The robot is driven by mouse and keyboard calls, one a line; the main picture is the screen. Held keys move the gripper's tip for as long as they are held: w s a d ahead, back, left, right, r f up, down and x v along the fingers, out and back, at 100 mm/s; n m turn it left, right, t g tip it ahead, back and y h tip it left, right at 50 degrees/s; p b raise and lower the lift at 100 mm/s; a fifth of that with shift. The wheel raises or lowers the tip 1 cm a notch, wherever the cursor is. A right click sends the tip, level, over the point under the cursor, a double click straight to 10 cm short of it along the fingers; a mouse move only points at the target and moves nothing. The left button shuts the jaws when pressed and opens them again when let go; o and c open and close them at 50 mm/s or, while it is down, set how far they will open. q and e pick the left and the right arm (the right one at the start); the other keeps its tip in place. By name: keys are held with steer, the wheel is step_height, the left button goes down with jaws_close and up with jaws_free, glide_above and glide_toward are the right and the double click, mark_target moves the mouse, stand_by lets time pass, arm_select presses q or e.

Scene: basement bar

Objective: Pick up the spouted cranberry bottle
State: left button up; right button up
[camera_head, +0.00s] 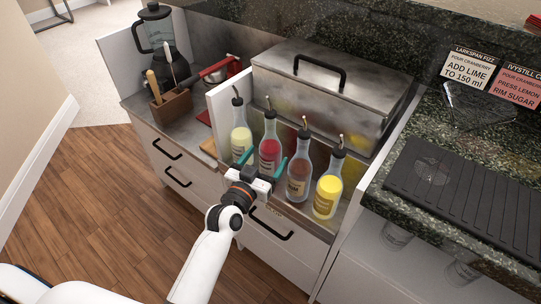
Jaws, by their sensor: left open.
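The spouted cranberry bottle, seen as a clear bottle of red liquid (270,146) with a dark cap and metal spout, stands upright in a row of spouted bottles in the front well of the counter. Its label is too small to read. My left gripper (264,163) is open in front of this bottle's lower part, with its teal fingertips toward either side of it. The gripper hides the bottle's base, and I cannot tell whether the fingers touch the glass. My right gripper is not in view.
A pale yellow bottle (241,138) stands left of the red one; brown (299,172) and bright yellow (328,190) bottles stand right. A lidded metal bin (325,95) is behind. A blender (157,35) and wooden caddy (172,107) are left. A black mat (465,195) lies right.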

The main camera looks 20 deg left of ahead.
mark_target(273, 147)
arm_select(q)
steer(key=w, duration=0.5)
steer(key=shift+d, duration=0.35)
steer(key=c, duration=1.4)
steer(key=shift+r, duration=0.15)
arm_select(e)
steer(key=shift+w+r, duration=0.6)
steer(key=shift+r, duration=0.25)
